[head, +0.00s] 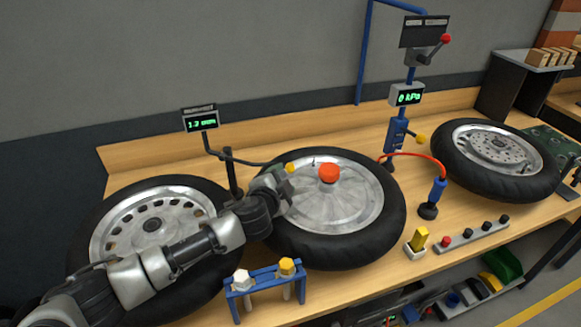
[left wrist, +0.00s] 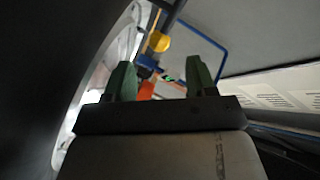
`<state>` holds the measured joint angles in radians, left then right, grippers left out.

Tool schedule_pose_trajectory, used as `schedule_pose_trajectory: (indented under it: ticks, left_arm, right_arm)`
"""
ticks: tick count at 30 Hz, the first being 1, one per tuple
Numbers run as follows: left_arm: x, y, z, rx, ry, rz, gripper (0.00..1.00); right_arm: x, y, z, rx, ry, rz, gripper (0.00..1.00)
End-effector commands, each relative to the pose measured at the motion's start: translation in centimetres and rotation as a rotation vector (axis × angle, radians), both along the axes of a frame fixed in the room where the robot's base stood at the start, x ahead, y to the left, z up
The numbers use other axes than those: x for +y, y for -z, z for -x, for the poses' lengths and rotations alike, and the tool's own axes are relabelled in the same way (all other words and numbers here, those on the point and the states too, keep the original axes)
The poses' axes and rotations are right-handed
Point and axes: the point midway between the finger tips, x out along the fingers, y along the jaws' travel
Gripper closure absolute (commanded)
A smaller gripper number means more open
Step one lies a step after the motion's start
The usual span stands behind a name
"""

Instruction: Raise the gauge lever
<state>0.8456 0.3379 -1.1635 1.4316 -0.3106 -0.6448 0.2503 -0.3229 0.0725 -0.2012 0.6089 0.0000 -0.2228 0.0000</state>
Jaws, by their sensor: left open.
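The gauge stand has a black display (head: 201,121) reading about 1.2 mm, and its thin dark arm reaches over the wheels. A yellow knob (head: 290,168), apparently the end of the gauge lever, shows just beyond my left gripper (head: 284,186). In the left wrist view, a yellow knob (left wrist: 158,42) is ahead of the open green fingers of the left gripper (left wrist: 160,78), with nothing visible held between them. Whether a finger touches the knob cannot be told. The gripper is above the left part of the middle wheel (head: 358,215). My right gripper is out of view.
A left wheel (head: 150,224) lies under my left arm, and another wheel (head: 490,150) lies at right. A blue rack (head: 262,279) stands in front. A blue post carries a 0 kPa display (head: 406,96).

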Motion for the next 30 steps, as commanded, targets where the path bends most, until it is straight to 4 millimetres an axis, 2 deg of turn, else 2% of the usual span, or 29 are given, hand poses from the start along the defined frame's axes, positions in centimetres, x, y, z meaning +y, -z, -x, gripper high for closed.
schedule_pose_trajectory:
  ticks: [3,9,11,18,28,30]
  left_arm:
    - [-0.7,0.3,-1.8,0.001,0.0,-0.001,0.44]
    - [-1.6,0.9,-4.2,0.001,0.0,-0.001,0.44]
    - [-1.8,1.1,-4.8,0.0,-0.001,0.0,0.44]
    - [-2.2,1.5,-6.1,0.001,0.0,0.001,0.44]
    - [-2.2,1.5,-6.3,0.002,0.001,0.001,0.44]
    - [-2.2,1.5,-6.3,0.002,0.001,0.001,0.53]
  right_arm:
    - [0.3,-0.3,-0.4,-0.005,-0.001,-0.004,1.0]
    - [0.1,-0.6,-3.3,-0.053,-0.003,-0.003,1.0]
    - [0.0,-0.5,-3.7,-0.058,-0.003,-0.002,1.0]
    - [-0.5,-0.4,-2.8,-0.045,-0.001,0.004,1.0]
    - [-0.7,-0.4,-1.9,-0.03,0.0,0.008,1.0]
    - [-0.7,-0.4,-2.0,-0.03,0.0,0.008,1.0]
